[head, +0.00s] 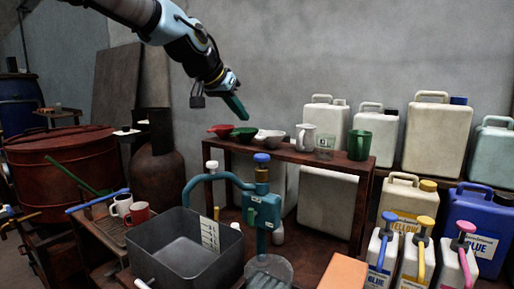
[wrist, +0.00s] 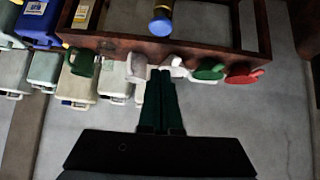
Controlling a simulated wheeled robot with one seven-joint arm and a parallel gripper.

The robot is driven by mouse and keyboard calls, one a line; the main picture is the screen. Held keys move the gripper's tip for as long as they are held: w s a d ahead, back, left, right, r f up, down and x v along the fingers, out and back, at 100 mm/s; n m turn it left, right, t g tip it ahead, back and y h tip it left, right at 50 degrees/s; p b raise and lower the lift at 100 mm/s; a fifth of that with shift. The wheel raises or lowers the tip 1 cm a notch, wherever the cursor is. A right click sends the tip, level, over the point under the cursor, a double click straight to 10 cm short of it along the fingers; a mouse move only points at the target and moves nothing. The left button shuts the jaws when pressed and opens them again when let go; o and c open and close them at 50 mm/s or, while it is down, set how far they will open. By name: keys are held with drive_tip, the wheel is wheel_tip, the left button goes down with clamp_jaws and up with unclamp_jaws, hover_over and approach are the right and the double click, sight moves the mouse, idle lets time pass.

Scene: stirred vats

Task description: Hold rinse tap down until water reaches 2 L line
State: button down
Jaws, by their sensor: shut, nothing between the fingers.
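A teal pipe (head: 224,177) arches over a grey open tub (head: 176,282) from a teal upright body (head: 263,210). A white knob (head: 211,165) tops the pipe's outer end and a blue knob (head: 262,158) tops the upright; I cannot tell which is the rinse tap. A blue knob also shows at the top of the wrist view (wrist: 161,26). A white marked scale (head: 210,234) sits at the tub's right; its lines are too small to read. I cannot make out water. My gripper (head: 238,112) is shut and empty, above and apart from both knobs; its green fingers show in the wrist view (wrist: 161,80).
A wooden shelf (head: 330,161) behind the tap holds bowls and cups, including a green cup (head: 359,145) and a red bowl (head: 220,130), close below my gripper. Several jugs, some with pump tops (head: 425,222), stand at right. Two mugs (head: 137,213) stand left of the tub.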

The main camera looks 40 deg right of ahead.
drive_tip(key=p, duration=0.3)
hover_over(257, 157)
wheel_tip(257, 157, down, 7)
drive_tip(key=shift+r, duration=0.1)
wheel_tip(257, 157, down, 2)
drive_tip(key=shift+f+p, duration=0.25)
drive_tip(key=shift+p, duration=0.15)
drive_tip(key=shift+f, duration=0.85)
wheel_tip(257, 157, down, 2)
drive_tip(key=shift+f+b, duration=0.1)
drive_tip(key=shift+b, duration=0.75)
drive_tip(key=shift+a+f, duration=0.15)
drive_tip(key=shift+f, duration=0.05)
idle(4.4)
